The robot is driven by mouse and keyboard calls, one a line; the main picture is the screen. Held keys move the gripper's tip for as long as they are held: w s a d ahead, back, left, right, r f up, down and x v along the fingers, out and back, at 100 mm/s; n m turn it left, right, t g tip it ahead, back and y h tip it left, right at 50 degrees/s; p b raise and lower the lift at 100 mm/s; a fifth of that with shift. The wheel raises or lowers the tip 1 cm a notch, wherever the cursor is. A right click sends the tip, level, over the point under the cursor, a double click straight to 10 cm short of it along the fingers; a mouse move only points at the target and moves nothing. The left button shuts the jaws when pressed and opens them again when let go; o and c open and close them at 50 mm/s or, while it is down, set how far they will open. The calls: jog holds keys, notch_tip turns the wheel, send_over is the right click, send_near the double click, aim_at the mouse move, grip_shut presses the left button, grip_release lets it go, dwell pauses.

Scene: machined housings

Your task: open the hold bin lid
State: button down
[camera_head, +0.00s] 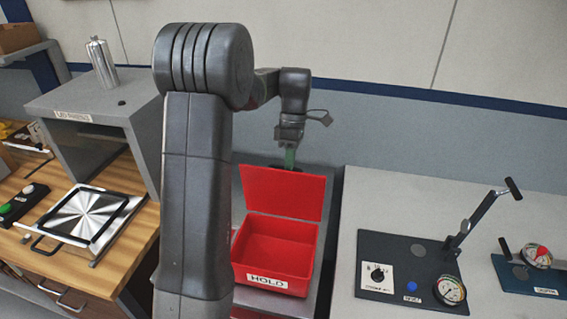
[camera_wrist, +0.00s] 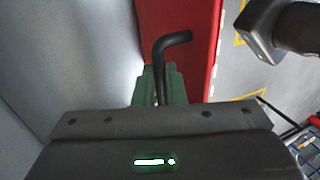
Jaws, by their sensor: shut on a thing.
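The hold bin (camera_head: 271,262) is a red box with a white HOLD label on its front, standing between the wooden bench and the grey table. Its red lid (camera_head: 284,192) stands raised at the back edge, and the inside of the bin shows empty. My gripper (camera_head: 290,158) is just above and behind the lid's top edge. In the wrist view my green fingers (camera_wrist: 158,88) are shut on a black bent handle (camera_wrist: 172,42). The red lid (camera_wrist: 190,20) shows beside the handle in that view. The handle is mostly hidden in the head view.
On the right table (camera_head: 390,190) stands a dark fixture (camera_head: 400,270) with an upright lever and a gauge. A second gauge fixture (camera_head: 535,270) is at the far right. A grey housing (camera_head: 95,103) and a steel plate (camera_head: 85,218) are on the left. The wall is close behind.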

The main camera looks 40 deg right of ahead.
jog(key=shift+w+d+f+g+y, duration=0.65)
jog(key=shift+w+d, duration=0.15)
jog(key=shift+d, duration=0.15)
jog(key=shift+w+d+f+g+y, duration=0.55)
jog(key=shift+w+d+f+y, duration=0.1)
jog(key=shift+w+d, duration=0.2)
jog(key=c, duration=1.5)
grip_release()
jog(key=shift+d, duration=0.1)
jog(key=shift+r, duration=0.2)
